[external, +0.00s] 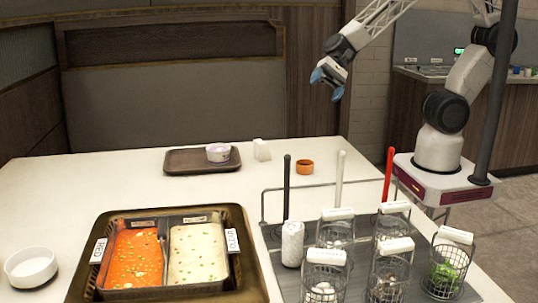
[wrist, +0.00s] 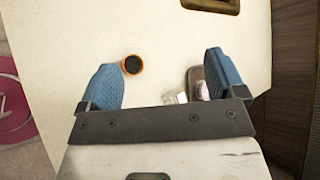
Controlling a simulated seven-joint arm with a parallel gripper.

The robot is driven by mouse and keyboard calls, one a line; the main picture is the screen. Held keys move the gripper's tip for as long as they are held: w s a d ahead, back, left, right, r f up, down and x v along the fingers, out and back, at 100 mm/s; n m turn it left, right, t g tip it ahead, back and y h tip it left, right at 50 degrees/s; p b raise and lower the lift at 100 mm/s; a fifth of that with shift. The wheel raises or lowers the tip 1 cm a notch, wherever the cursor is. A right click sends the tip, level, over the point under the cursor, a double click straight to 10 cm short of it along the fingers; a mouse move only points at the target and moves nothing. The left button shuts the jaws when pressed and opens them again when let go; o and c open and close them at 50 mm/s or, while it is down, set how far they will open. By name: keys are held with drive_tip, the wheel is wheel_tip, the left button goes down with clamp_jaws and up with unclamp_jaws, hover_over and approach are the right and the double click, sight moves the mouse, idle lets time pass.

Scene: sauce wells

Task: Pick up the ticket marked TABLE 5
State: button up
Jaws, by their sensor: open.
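No marking that reads TABLE 5 is legible in either view. A small white upright piece (external: 261,150), possibly the ticket, stands on the table just right of the brown tray (external: 176,168). In the wrist view a pale small object (wrist: 175,98), probably the same piece, lies partly hidden behind my gripper's mount. My gripper (external: 327,84) is high above the back of the table, well apart from it. Its blue fingers are spread with nothing between them in the wrist view (wrist: 163,65).
A white cup (external: 218,152) sits on the brown tray. An orange cup (external: 304,167) stands to the right. In front are a pan of red and white sauces (external: 240,285), a white bowl (external: 31,268), wire baskets (external: 324,275) and tall posts (external: 340,180). The table's left side is mostly clear.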

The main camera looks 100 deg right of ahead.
drive_tip(key=w+d+f+m+t, duration=0.4)
drive_tip(key=w+d+f+m, duration=0.1)
drive_tip(key=w+f+m, duration=0.3)
drive_tip(key=m+t+h, duration=0.3)
drive_tip(key=m+h, duration=0.3)
drive_tip(key=m, duration=0.4)
approach(262, 150)
drive_tip(key=w+d+f, duration=0.1)
drive_tip(key=d+f, duration=0.1)
drive_tip(key=shift+w+d, duration=0.35)
drive_tip(key=shift+x, duration=1.25)
drive_tip(key=shift+x, duration=2.6)
drive_tip(key=shift+c, duration=0.3)
